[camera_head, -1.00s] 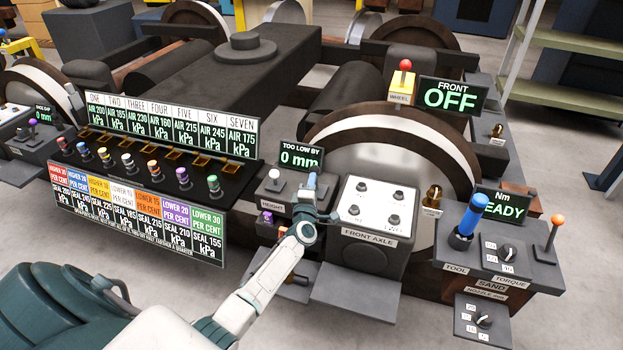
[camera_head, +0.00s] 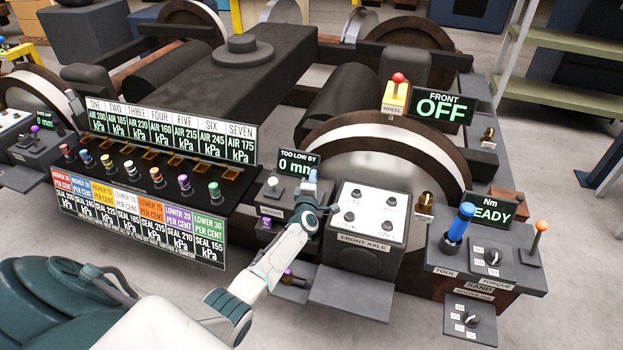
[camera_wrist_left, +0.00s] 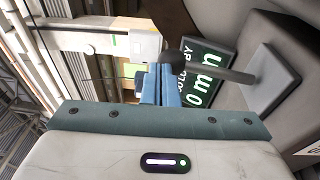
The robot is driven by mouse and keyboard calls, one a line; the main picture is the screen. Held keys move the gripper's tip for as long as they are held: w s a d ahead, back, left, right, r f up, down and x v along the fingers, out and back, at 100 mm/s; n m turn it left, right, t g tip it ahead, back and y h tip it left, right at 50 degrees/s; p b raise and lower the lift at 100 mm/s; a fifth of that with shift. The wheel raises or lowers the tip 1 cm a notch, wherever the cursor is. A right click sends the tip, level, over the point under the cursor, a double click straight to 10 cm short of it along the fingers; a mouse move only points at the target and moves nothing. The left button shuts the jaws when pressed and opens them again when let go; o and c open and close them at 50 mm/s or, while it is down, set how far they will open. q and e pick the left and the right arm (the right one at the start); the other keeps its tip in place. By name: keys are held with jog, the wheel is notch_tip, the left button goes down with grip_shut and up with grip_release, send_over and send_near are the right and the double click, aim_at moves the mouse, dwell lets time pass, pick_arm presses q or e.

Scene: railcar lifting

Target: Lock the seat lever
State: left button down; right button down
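No lever in view carries a readable seat label. In the left wrist view a lever with a dark ball knob (camera_wrist_left: 173,60) and a grey rod (camera_wrist_left: 222,72) stands out from a grey plate (camera_wrist_left: 273,80), right at my fingertips. My left gripper (camera_wrist_left: 160,82) has its blue fingers close together, and the knob overlaps their tips. I cannot tell whether they touch it. In the head view the left gripper (camera_head: 313,182) is between the height box and the front axle panel and hides this lever. My right gripper is not in view.
The height display (camera_head: 298,162) reads too low by 0 mm. The front axle panel (camera_head: 364,213) is just right of the gripper. A purple knob (camera_head: 266,222) and a white knob (camera_head: 273,182) are to its left. The seal board (camera_head: 142,218) stands further left.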

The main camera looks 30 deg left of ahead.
aim_at(317, 168)
pick_arm(q)
jog(key=w, duration=0.1)
jog(key=w+g+p, duration=0.1)
jog(key=w, duration=0.1)
jog(key=shift+w+a+r+g+h+p, duration=0.1)
jog(key=shift+a+r+g+h+p, duration=0.1)
jog(key=shift+a+g+h+p, duration=0.15)
jog(key=shift+w+a+b, duration=0.2)
jog(key=shift+w+b, duration=0.1)
jog(key=shift+w, duration=0.4)
dwell(0.5)
